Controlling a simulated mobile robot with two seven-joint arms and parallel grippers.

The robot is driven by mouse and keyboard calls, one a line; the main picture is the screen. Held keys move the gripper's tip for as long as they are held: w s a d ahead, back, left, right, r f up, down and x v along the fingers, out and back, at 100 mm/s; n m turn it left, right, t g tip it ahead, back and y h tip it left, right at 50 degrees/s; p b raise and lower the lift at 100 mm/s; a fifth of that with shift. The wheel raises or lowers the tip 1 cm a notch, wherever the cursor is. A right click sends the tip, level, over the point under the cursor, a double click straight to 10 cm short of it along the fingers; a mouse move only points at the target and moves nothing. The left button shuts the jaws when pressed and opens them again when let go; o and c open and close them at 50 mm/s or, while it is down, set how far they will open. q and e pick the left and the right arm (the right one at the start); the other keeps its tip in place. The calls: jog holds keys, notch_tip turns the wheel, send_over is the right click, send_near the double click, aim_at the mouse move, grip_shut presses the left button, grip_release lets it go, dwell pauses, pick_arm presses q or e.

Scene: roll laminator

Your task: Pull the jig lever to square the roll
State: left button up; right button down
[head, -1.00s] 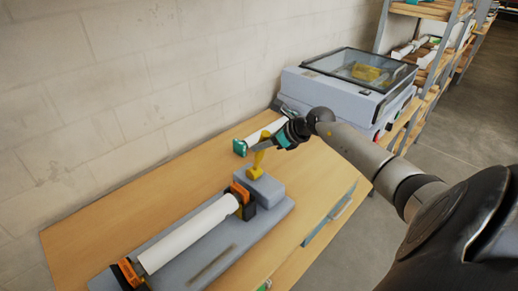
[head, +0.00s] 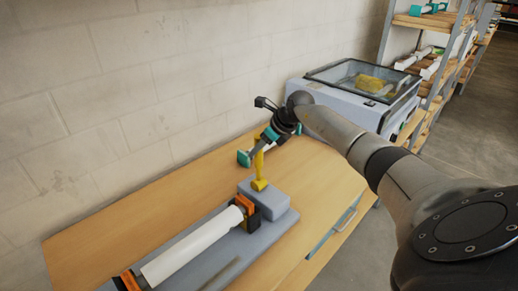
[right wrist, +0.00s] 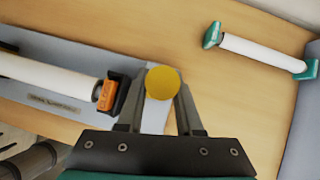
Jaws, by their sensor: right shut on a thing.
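The yellow jig lever (head: 259,168) stands roughly upright on a grey block (head: 278,205) at the far end of the grey jig base (head: 243,250). My right gripper (head: 257,152) is shut on the upper part of the lever. In the right wrist view the lever's round yellow top (right wrist: 162,83) sits between the two fingers (right wrist: 161,95). The white roll (head: 190,248) lies along the jig between orange-and-black end holders; the far holder (head: 243,207) is beside the block. My left gripper is not in view.
A second white roll with teal ends (right wrist: 262,52) lies on the wooden table (head: 130,225) behind the lever. A grey laminator (head: 345,95) with a clear lid stands at the back right. Shelves (head: 440,60) stand beyond it. The wall borders the table on the left.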

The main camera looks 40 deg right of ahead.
jog(key=c, duration=0.6)
grip_release()
jog(key=shift+w, duration=0.2)
jog(key=shift+s, duration=0.1)
jog(key=shift+b+v, duration=1.55)
jog(key=shift+v, duration=6.05)
jog(key=shift+a, duration=0.15)
